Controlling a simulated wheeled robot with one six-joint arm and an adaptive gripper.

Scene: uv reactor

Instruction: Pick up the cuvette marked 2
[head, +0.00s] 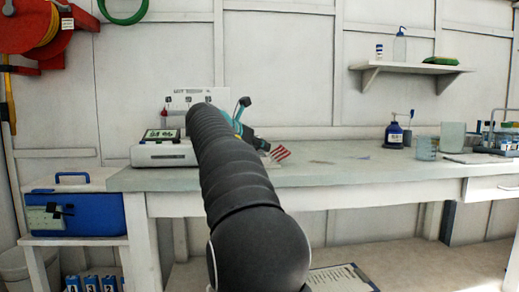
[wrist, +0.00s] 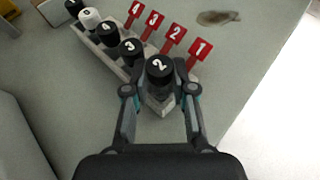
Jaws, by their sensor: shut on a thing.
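The cuvette marked 2 (wrist: 159,68) has a black cap with a white 2. In the wrist view it stands between my gripper's fingers, nearest me at the front end of the row. My gripper (wrist: 160,93) is shut on it, one finger on each side. I cannot tell whether its base is clear of the rack. The pale rack (wrist: 113,56) holds a row of other capped cuvettes, among them one marked 3 (wrist: 131,48) and one marked 4 (wrist: 107,30). In the head view my arm hides most of the rack, and my gripper (head: 262,143) shows partly beside it.
Red numbered tags (wrist: 198,50) stand along the rack's right side, close to my gripper. In the head view a white instrument (head: 163,153) is left of my arm on the bench (head: 370,172). A dark blue bottle (head: 394,135) and a clear beaker (head: 426,148) stand to the right.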

